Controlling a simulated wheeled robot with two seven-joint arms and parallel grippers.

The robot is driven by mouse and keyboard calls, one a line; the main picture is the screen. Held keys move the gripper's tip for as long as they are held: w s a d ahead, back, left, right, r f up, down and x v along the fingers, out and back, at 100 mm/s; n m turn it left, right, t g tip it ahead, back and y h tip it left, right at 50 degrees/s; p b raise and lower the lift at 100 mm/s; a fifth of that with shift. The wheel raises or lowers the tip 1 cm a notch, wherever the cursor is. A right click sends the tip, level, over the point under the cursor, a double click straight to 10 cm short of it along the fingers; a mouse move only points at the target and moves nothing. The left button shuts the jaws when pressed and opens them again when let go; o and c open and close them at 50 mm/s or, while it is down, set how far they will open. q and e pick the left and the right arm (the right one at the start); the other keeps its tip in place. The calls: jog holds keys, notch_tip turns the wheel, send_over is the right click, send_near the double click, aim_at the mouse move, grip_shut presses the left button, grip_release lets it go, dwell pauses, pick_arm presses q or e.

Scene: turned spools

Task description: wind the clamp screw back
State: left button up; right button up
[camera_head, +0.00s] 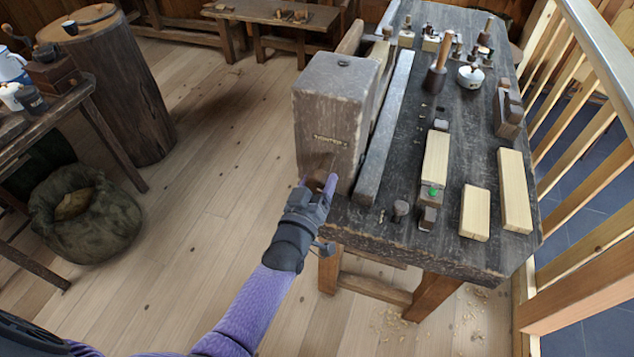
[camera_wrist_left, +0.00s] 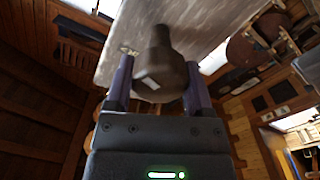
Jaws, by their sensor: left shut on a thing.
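The clamp screw's dark wooden head (camera_head: 319,174) stands out from the front face of the big grey-brown wooden jaw block (camera_head: 331,118) at the bench's near left end. My left gripper (camera_head: 317,183) is at this head, with one purple finger on either side of it. In the left wrist view the faceted screw head (camera_wrist_left: 160,76) sits between the two fingers of the left gripper (camera_wrist_left: 158,88), and its narrower shank runs up to the jaw block (camera_wrist_left: 205,28). The gripper is shut on the head. My right gripper is not in view.
The dark workbench (camera_head: 455,105) carries pale wood blocks (camera_head: 475,212), a mallet (camera_head: 437,72) and small tools. A wooden railing (camera_head: 590,215) runs along the right. A green sack (camera_head: 85,212) and a stump (camera_head: 118,90) stand left. The floor between is clear.

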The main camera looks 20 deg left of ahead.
pick_arm(q)
jog(key=o, duration=1)
jog(key=shift+w+r, duration=0.1)
jog(key=shift+o, duration=1.2)
jog(key=shift+w, duration=0.1)
jog(key=shift+s, duration=0.2)
jog(key=s+p, duration=0.2)
jog(key=s, duration=0.7)
jog(key=shift+s, duration=0.35)
jog(key=shift+a, duration=0.15)
